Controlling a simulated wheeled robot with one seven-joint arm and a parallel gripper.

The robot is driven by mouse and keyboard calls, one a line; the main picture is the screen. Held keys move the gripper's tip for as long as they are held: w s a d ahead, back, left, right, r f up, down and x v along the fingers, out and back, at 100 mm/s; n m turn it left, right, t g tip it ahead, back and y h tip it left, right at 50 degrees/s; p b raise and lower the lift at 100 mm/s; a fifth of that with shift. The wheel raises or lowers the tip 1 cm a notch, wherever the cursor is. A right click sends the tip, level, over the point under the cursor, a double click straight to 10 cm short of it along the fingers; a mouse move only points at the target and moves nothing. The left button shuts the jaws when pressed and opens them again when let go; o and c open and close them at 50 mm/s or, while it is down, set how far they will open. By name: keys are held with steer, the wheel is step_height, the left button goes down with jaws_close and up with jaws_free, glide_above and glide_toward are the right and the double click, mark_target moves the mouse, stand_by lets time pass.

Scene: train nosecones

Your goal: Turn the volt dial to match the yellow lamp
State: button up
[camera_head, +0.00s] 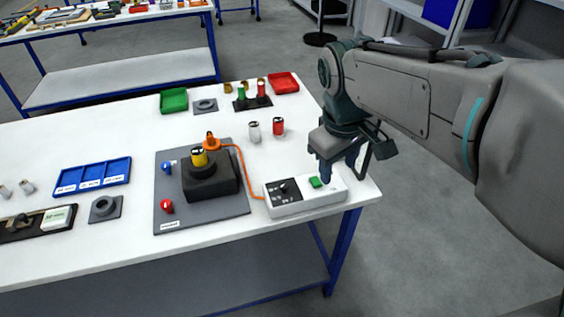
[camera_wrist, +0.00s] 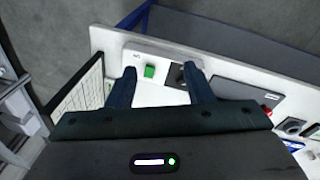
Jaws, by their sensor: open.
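The volt dial is a small dark knob on the black panel (camera_head: 283,190) of a white box (camera_head: 300,207) at the table's front right. A green button (camera_head: 316,182) sits right of the panel; it also shows in the wrist view (camera_wrist: 150,71). The dark panel (camera_wrist: 177,75) is partly hidden by a finger there. My gripper (camera_wrist: 161,75) is open and empty, its fingers spread over the box. In the head view my gripper (camera_head: 326,168) is beside the green button, right of the dial. A yellow cylinder with a black band (camera_head: 199,157) stands in a black block; I cannot tell a lit lamp.
A grey board (camera_head: 172,213) holds the black block (camera_head: 211,185), a blue knob and a red knob. An orange cable (camera_head: 245,168) runs to the white box. A blue tray (camera_head: 92,177) lies left. The table's right edge is close.

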steer(key=w+a+f+n+g+h+b, duration=0.1)
steer(key=w+a+f+n+h+b, duration=0.1)
steer(key=w+a+n+b, duration=0.4)
steer(key=n+h, duration=0.2)
steer(key=n, duration=0.4)
glide_toward(283, 185)
steer(key=shift+m+g, duration=0.3)
steer(key=x, duration=0.2)
steer(key=b+x, duration=0.1)
steer(key=x, duration=0.5)
steer(key=shift+w+d+b, duration=0.1)
steer(key=shift+w+b, duration=0.2)
steer(key=c, duration=1)
